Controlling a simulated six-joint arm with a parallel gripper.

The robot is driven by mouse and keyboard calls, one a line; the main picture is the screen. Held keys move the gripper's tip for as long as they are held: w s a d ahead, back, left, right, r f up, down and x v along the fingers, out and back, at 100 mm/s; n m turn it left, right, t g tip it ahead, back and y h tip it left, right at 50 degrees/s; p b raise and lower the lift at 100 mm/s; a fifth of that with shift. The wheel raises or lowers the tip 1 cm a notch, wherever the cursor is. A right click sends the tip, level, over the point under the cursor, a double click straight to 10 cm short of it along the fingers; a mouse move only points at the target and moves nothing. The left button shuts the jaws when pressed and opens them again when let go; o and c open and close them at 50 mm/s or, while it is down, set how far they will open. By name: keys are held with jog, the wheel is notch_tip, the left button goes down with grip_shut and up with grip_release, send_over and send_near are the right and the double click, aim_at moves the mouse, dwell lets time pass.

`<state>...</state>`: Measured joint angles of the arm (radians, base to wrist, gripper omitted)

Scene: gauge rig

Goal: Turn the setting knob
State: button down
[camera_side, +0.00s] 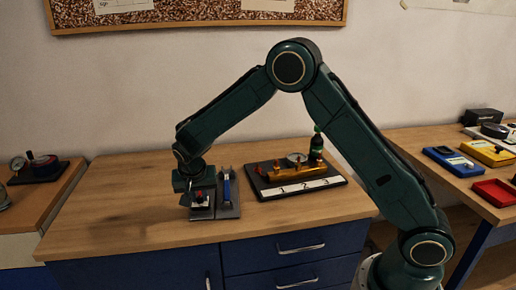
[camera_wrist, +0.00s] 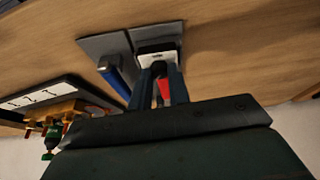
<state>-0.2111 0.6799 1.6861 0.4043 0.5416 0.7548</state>
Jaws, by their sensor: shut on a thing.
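My gripper (camera_side: 199,199) points down over the left part of a dark grey plate (camera_side: 230,212) on the bench. In the wrist view, its fingers (camera_wrist: 164,91) are shut on a small part with a red face, which appears to be the setting knob (camera_wrist: 164,88). The fingers hide most of the knob, so its angle cannot be read. A white and black block (camera_wrist: 157,50) lies just beyond the fingertips on the plate.
A blue-handled part (camera_side: 227,188) stands close right of my gripper. The bench front is clear.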

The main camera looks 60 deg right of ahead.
jog(key=c, duration=1.3)
grip_release()
jog(key=shift+r, duration=0.1)
jog(key=v, duration=1.3)
jog(key=shift+a+r, duration=0.1)
jog(key=shift+r, duration=0.2)
jog(key=shift+s, duration=0.1)
